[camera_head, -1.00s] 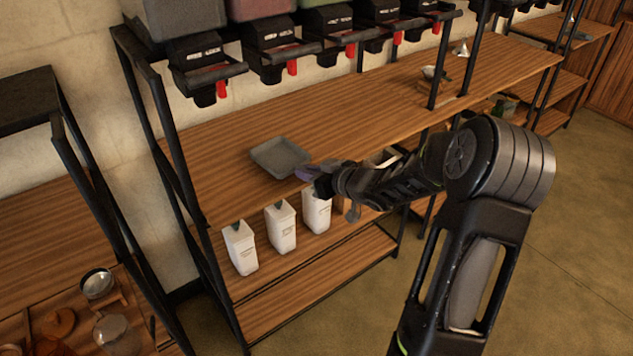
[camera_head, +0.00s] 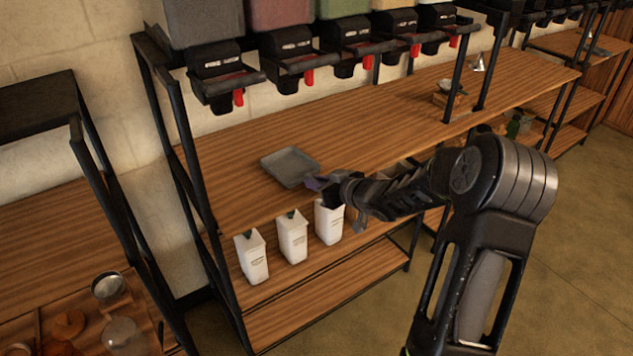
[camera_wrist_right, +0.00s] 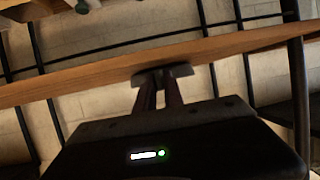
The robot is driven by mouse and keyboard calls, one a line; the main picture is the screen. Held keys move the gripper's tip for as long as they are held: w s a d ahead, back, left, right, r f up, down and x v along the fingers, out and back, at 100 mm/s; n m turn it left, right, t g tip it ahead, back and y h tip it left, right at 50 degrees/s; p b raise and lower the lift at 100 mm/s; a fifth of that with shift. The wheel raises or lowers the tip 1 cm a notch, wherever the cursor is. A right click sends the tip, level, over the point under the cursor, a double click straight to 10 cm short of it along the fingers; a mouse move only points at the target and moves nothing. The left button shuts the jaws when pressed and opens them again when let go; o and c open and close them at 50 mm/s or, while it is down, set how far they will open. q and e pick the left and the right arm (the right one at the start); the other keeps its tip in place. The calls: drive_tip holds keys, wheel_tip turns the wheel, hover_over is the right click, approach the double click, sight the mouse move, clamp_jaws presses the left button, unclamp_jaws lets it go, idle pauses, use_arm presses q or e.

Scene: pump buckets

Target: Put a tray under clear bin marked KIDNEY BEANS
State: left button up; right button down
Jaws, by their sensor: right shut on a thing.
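A grey square tray (camera_head: 290,167) shows at the front part of the wooden shelf board, below the row of bins. My right gripper (camera_head: 320,183) is shut on the tray's near right edge. I cannot tell whether the tray rests on the board or hangs just above it. In the right wrist view the two fingers (camera_wrist_right: 160,82) meet at a small grey piece of the tray (camera_wrist_right: 178,71). The bins with black dispensers include a grey one (camera_head: 207,22), a pink one (camera_head: 280,14) and a green one (camera_head: 342,8). No KIDNEY BEANS label is readable. My left gripper is out of view.
Red levers (camera_head: 309,77) hang under the dispensers. Three white containers (camera_head: 292,238) stand on the lower shelf below the tray. The wooden board (camera_head: 235,150) is bare left of and behind the tray. A black upright post (camera_head: 457,75) stands to the right, near a small scale-like object (camera_head: 449,90).

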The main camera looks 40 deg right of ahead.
drive_tip(key=shift+f, duration=0.3)
drive_tip(key=c, duration=1.4)
unclamp_jaws()
drive_tip(key=shift+o, duration=0.2)
drive_tip(key=v, duration=0.7)
drive_tip(key=shift+s+r, duration=0.2)
drive_tip(key=shift+s, duration=0.2)
